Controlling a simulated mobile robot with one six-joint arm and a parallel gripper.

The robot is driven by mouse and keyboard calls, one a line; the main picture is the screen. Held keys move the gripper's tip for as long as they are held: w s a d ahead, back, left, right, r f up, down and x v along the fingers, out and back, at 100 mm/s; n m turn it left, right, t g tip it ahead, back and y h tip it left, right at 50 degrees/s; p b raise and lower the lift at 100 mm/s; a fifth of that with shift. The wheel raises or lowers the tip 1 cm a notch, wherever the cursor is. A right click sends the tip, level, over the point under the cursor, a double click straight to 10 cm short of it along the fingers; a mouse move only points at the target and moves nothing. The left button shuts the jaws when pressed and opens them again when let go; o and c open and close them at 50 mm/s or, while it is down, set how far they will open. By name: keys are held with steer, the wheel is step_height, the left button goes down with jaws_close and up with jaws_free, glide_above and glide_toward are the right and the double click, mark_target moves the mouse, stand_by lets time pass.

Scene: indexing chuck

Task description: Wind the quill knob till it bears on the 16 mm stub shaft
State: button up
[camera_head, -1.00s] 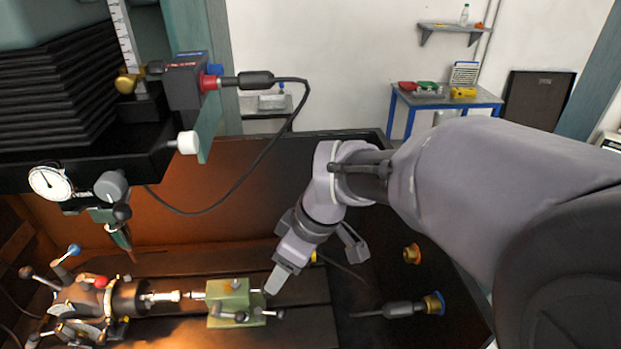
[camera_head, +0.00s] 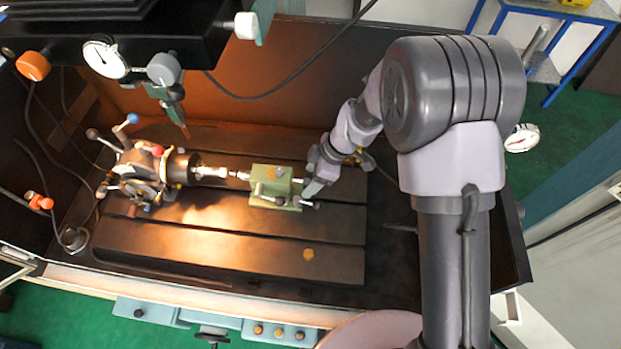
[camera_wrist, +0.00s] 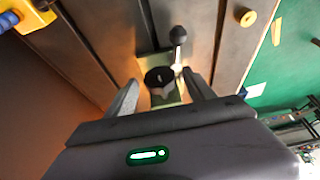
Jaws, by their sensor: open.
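The green tailstock (camera_head: 276,188) stands on the slotted table, right of the chuck (camera_head: 180,166). The bright stub shaft (camera_head: 208,172) sticks out of the chuck towards the tailstock's thin quill tip (camera_head: 241,175). Whether the two touch is too small to tell. My gripper (camera_head: 309,193) is at the tailstock's right end. In the wrist view my gripper (camera_wrist: 163,92) is open, one finger on each side of the dark round quill knob (camera_wrist: 160,76), which bears a pale mark. I cannot tell whether either finger touches it.
A ball-ended lever (camera_wrist: 179,36) rises just beyond the knob in the wrist view. The dial gauge (camera_head: 104,58) and the probe (camera_head: 171,100) hang over the chuck side. The front of the slotted table (camera_head: 200,245) is mostly clear.

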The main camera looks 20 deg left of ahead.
steer(key=shift+a+f, duration=0.15)
steer(key=shift+f, duration=0.3)
steer(key=c, duration=1.4)
steer(key=shift+o, duration=0.2)
steer(key=shift+r+g+p, duration=0.1)
steer(key=shift+g+p, duration=0.2)
steer(key=shift+p, duration=0.05)
